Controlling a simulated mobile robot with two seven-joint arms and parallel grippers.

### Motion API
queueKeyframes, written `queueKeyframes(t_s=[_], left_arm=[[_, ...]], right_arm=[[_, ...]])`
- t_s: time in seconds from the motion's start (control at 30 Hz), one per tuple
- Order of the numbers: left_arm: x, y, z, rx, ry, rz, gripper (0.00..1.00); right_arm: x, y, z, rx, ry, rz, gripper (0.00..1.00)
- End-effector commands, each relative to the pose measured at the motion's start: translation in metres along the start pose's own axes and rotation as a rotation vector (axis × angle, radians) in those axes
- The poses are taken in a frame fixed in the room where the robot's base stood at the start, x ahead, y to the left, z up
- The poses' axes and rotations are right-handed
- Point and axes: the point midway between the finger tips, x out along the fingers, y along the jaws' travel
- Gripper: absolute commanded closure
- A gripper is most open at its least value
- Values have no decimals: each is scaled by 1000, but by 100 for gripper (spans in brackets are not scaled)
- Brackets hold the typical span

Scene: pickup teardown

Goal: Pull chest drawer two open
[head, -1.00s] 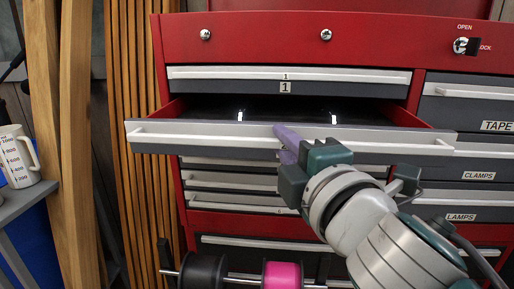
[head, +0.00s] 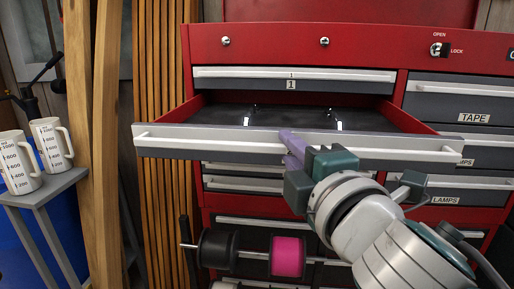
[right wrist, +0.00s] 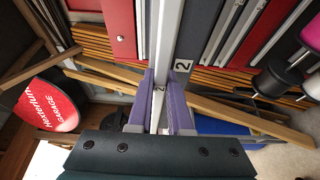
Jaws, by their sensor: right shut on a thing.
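Chest drawer two (head: 220,138) is pulled well out of the red tool chest (head: 290,44) in the head view. Its grey front and long pale handle (head: 390,145) face me, and its dark interior shows two small bright pieces. My right gripper (head: 292,146) has its purple fingers shut on the handle near the middle. In the right wrist view the fingers (right wrist: 162,108) close around the pale handle bar, beside a label reading 2 (right wrist: 182,66). My left gripper is not in view.
Drawer one (head: 330,78) above is shut. A tape drawer (head: 460,98) is at the right. A spool rack with a black spool (head: 217,249) and a pink spool (head: 287,256) stands below. Measuring mugs (head: 52,144) stand on a grey side table (head: 50,188) at left.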

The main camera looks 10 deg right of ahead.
Motion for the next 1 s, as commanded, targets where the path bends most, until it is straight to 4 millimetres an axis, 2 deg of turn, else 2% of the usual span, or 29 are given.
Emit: queueKeyframes(t_s=[0.1, 0.13, 0.4, 0.73, 0.87, 1.0], left_arm=[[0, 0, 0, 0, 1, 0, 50], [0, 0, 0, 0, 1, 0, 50], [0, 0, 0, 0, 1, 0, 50], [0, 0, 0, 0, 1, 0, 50], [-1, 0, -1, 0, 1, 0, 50], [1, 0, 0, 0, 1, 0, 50]], right_arm=[[0, 0, 0, 0, -1, -1, 100], [0, 0, 0, 0, -2, -1, 81], [0, 0, 0, 0, -1, -1, 52], [-6, -1, 0, -1, 0, -1, 52], [-25, -1, 0, 0, 0, -2, 52], [-54, -2, 0, 0, 0, -3, 52]])
